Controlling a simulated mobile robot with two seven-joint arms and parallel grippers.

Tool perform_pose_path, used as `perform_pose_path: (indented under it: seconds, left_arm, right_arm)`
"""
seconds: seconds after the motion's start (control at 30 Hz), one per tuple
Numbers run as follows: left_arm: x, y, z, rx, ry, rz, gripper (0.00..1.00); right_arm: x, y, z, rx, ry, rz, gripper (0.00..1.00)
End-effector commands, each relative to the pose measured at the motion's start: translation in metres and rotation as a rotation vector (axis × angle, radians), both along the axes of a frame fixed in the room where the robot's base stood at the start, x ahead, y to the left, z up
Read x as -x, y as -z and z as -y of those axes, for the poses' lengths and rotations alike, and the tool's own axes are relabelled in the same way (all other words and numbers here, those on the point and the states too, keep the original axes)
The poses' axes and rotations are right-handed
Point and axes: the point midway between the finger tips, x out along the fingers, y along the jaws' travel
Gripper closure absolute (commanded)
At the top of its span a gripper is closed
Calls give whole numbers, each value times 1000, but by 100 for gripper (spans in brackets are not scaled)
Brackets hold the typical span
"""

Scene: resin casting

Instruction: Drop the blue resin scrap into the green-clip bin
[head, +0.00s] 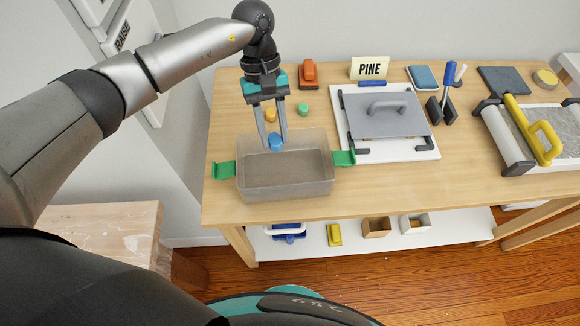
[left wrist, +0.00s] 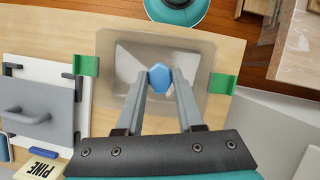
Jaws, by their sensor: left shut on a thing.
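The blue resin scrap (head: 277,142) is a small faceted piece between the fingertips of my left gripper (head: 273,138). The left wrist view shows the scrap (left wrist: 160,76) gripped at the tips of my left gripper (left wrist: 159,80). The green-clip bin (head: 287,190) is a clear open box with a green clip on each side, standing near the table's front left. My left gripper is shut on the scrap, over the back part of the bin; the bin (left wrist: 205,66) lies beneath it in the left wrist view. The bin looks empty. My right gripper is not in view.
An orange piece (head: 270,115) and a green piece (head: 303,109) lie behind the bin. A grey plate with a handle (head: 385,118) lies on a white board to the right. A PINE sign (head: 369,68) stands at the back. A lower shelf (head: 350,244) holds several items.

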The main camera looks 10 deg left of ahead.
Motion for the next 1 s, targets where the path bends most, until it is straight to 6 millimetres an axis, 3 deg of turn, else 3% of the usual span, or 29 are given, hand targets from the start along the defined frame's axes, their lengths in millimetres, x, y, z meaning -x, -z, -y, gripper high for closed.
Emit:
perform_pose_path:
  seconds: [0.27, 0.3, 0.6, 1.0]
  left_arm:
    - [0, 4, 0, 1, 0, 0, 100]
    - [0, 4, 0, 1, 0, 0, 62]
    - [0, 3, 0, 1, 0, 0, 28]
    - [-5, -7, -2, 0, -1, 4, 28]
  right_arm:
    - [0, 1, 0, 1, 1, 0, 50]
    - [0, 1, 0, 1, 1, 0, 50]
    - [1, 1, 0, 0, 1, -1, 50]
    - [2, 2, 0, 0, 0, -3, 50]
